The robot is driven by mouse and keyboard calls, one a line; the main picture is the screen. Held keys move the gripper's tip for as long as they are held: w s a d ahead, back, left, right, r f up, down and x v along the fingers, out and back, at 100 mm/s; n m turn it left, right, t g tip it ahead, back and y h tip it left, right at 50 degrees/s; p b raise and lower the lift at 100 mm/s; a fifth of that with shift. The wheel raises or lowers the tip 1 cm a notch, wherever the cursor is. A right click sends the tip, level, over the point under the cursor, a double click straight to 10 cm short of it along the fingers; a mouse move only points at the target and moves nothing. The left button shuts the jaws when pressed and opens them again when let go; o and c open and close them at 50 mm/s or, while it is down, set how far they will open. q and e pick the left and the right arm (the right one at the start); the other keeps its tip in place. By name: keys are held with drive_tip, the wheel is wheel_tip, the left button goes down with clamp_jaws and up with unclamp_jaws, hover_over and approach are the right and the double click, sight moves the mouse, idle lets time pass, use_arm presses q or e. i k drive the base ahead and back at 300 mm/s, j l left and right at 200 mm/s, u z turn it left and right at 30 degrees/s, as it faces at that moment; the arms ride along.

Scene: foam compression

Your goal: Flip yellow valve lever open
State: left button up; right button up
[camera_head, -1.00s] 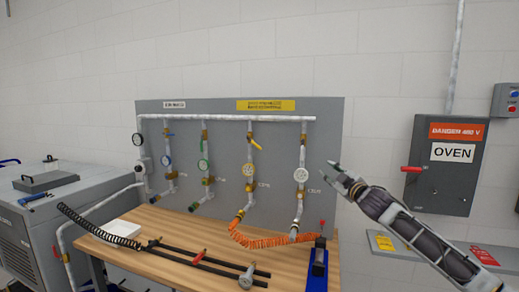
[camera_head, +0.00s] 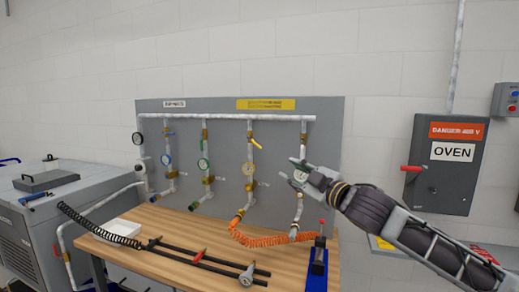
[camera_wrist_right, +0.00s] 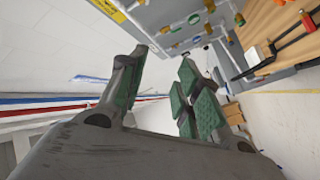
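I do not see my left gripper.
Below the panel is a wooden bench (camera_head: 215,245) with an orange coiled hose (camera_head: 262,239), black bars (camera_head: 205,262) and a blue-based tool (camera_head: 318,268). A grey oven switch box (camera_head: 440,185) with a red handle is on the wall at right.

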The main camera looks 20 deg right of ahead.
sight(257, 145)
drive_tip(key=i+l, duration=0.15)
drive_tip(key=i, duration=0.35)
drive_tip(key=i+l, duration=0.15)
drive_tip(key=i, duration=0.35)
